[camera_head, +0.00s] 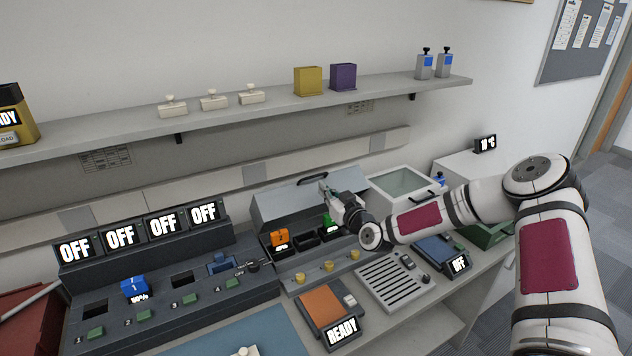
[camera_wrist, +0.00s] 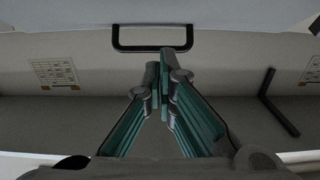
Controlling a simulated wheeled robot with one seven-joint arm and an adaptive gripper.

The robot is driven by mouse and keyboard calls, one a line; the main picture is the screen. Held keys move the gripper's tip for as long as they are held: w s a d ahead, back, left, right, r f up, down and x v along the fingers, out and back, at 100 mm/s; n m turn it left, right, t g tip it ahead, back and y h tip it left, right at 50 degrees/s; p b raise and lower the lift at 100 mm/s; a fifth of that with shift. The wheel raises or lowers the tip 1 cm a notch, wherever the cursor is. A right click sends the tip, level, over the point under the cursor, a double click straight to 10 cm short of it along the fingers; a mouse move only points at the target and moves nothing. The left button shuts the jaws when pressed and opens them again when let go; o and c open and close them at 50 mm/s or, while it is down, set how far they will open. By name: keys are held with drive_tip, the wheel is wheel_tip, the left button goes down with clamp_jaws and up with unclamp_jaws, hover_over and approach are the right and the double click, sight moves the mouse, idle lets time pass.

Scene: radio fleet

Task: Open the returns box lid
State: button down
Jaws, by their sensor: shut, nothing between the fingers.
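A long dark grey box (camera_head: 258,240) stands on the bench in the middle of the head view. No label naming it the returns box is readable. Its grey lid (camera_head: 285,203) is tilted up at the back, and compartments in front of it are exposed. The lid's black handle (camera_head: 313,178) is along its upper edge. My gripper (camera_head: 326,190) is shut and empty, in front of the raised lid near the handle. In the wrist view the fingertips (camera_wrist: 166,62) are close to the handle bar (camera_wrist: 120,38); whether they touch it I cannot tell.
An orange unit (camera_head: 280,238) and a green unit (camera_head: 330,222) are in the compartments. A white box with a clear top (camera_head: 402,182) stands close on the right. A slotted tray (camera_head: 392,282) is in front. A shelf (camera_head: 230,107) runs above the bench.

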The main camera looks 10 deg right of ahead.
sight(312, 177)
drive_tip(key=x, duration=0.6)
idle(0.3)
drive_tip(key=shift+w+a+r+g, duration=0.2)
drive_tip(key=shift+w+r+g, duration=0.1)
drive_tip(key=shift+w, duration=0.1)
drive_tip(key=w+g+b, duration=0.1)
drive_tip(key=w+b, duration=0.1)
drive_tip(key=w+a+g+h+b, duration=0.1)
drive_tip(key=w+b, duration=0.1)
drive_tip(key=w, duration=0.1)
drive_tip(key=w+a+g+b, duration=0.1)
drive_tip(key=w+g, duration=0.1)
drive_tip(key=w, duration=0.1)
drive_tip(key=shift+w+a+r+h+b, duration=0.15)
drive_tip(key=shift+a+h+b, duration=0.15)
drive_tip(key=shift+b, duration=0.1)
drive_tip(key=shift+w+a+b, duration=0.3)
drive_tip(key=shift+w+b, duration=0.7)
drive_tip(key=shift+s, duration=0.1)
